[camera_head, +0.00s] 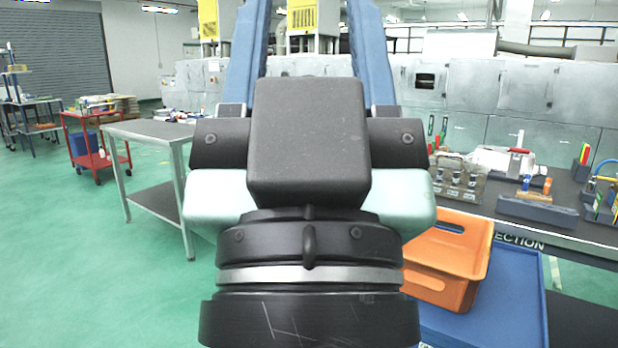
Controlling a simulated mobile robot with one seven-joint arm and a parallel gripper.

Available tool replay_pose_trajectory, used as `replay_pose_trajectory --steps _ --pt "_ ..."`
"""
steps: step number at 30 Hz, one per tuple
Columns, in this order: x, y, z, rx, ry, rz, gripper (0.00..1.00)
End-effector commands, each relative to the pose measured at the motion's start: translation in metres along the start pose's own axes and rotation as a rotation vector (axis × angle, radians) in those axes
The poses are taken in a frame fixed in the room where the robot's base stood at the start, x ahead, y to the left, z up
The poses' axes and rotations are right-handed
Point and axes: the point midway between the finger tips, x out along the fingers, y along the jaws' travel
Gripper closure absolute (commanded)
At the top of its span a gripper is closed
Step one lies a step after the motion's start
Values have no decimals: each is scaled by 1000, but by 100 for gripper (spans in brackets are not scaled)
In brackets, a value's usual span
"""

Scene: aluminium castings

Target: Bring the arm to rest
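My gripper (308,30) fills the middle of the head view, seen from behind its black wrist and pale green body. Its two long blue fingers reach up and away, wide apart. The background shows between them, with nothing held in the part I see. The fingertips run out of the top edge. The rest of my arm is mostly out of view below.
On the right, a dark workbench (562,216) carries trays and tools. An orange bin (447,262) sits on a blue surface (497,305) close to my gripper's right. A grey metal table (150,130) and a red cart (88,133) stand left. Green floor (90,260) is clear at left.

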Motion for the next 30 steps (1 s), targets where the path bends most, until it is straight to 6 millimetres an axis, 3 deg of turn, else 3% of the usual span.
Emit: replay_pose_trajectory --steps 1,18,24,30 --pt "24 0 -22 0 -1 0 48" --pt "150 0 -140 2 -2 -1 48" --pt "176 0 -165 2 -3 -1 48" --pt "181 0 -170 2 -3 -1 48"
